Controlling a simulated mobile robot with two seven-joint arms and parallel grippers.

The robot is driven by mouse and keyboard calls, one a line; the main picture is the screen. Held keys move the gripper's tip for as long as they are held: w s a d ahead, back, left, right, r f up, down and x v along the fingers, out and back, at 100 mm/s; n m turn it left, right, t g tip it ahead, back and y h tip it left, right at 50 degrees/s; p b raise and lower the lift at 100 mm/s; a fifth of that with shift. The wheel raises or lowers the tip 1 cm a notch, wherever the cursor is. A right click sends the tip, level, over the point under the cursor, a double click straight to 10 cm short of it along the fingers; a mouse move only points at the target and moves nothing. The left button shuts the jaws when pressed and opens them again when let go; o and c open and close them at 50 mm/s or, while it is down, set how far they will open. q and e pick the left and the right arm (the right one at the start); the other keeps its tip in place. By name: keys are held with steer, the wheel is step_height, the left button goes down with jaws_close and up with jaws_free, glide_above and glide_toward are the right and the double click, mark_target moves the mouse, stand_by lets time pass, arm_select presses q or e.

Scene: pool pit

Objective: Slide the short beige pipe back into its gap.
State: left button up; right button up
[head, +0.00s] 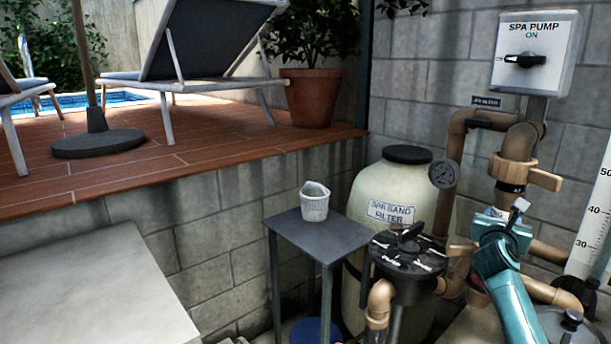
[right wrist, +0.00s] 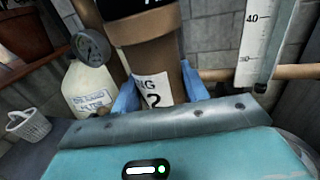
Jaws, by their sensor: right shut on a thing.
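The short beige pipe (right wrist: 152,58) stands nearly upright in the right wrist view, with a white label (right wrist: 158,90) on its front. My right gripper (right wrist: 160,86) is shut on it, one blue finger on each side. In the head view my right gripper (head: 503,216) is at the pipework, below a beige valve (head: 513,172) with a black collar (head: 511,188). The collar appears directly above the pipe; I cannot tell whether they touch. The pipe's lower end and the gap are hidden behind my gripper. My left gripper is not in view.
A pressure gauge (head: 443,174) and the spa sand filter (head: 366,190) stand left of the pipework. A black-lidded pump valve (head: 408,252) is in front. A small table (head: 340,243) bears a white basket (head: 315,203). A white scale tube (head: 597,215) stands at right.

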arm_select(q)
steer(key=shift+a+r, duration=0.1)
arm_select(e)
steer(key=shift+r, duration=0.1)
arm_select(q)
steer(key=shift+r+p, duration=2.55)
steer(key=shift+p, duration=0.05)
arm_select(e)
steer(key=s+a, duration=0.7)
steer(key=a, duration=0.2)
steer(key=shift+s, duration=0.4)
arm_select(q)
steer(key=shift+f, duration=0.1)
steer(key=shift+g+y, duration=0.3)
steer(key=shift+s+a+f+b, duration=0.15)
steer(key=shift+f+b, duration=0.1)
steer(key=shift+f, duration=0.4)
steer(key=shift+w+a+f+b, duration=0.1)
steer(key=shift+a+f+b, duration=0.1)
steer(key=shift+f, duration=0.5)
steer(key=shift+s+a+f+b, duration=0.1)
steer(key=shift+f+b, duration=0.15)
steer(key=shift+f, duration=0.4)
arm_select(e)
steer(key=shift+w+d+m+g+h, duration=0.3)
steer(key=shift+w+d, duration=0.85)
steer(key=shift+w, duration=0.3)
arm_select(q)
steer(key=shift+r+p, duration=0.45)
steer(key=shift+p, duration=0.05)
